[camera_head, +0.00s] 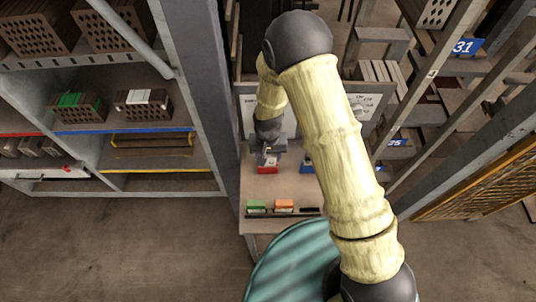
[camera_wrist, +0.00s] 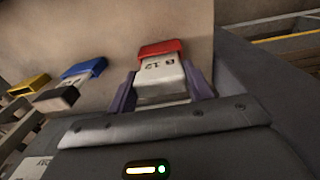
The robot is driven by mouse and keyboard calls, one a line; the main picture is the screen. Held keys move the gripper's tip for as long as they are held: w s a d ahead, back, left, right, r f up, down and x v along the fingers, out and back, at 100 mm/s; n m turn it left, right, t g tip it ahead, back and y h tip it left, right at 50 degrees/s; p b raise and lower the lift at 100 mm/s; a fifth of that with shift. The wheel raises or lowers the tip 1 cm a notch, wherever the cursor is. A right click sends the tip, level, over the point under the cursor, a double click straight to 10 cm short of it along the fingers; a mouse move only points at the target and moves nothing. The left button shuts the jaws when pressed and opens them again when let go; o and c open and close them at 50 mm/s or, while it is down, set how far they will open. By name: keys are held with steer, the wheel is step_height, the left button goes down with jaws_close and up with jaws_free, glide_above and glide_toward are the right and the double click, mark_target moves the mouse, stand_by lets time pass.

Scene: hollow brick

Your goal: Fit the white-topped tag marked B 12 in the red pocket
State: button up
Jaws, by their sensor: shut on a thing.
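The white-topped tag (camera_wrist: 161,72), its B 12 marking upside down in the wrist view, is between the two purple fingers of my gripper (camera_wrist: 160,90). My gripper is shut on it. The red pocket (camera_wrist: 161,47) is right at the tag's far end. The tag meets the red pocket there, but I cannot tell how deep it sits. In the head view my gripper (camera_head: 268,149) is just above the red pocket (camera_head: 268,169) on the table, and the tag is too small to make out.
A blue pocket (camera_wrist: 84,68) stands left of the red one, with a dark-ended pale tag (camera_wrist: 56,98) near it. A yellow pocket (camera_wrist: 28,84) is farther left. Green (camera_head: 257,206) and orange (camera_head: 284,205) items sit along the table's front edge. A grey post (camera_head: 204,100) rises left of the table.

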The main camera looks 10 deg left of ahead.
steer(key=shift+f, duration=0.25)
steer(key=o, duration=1.1)
steer(key=shift+c, duration=0.2)
steer(key=shift+r, duration=0.1)
step_height(320, 180, up, 17)
steer(key=b, duration=0.3)
steer(key=shift+r+b, duration=0.15)
steer(key=shift+b, duration=0.2)
steer(key=s+d+r+m+t, duration=0.1)
steer(key=s+d, duration=0.2)
steer(key=d, duration=0.9)
steer(key=s+d+r+m+t, duration=0.1)
steer(key=s+d, duration=0.3)
steer(key=d, duration=0.9)
steer(key=shift+d+r+m+t, duration=0.3)
steer(key=shift+r, duration=0.35)
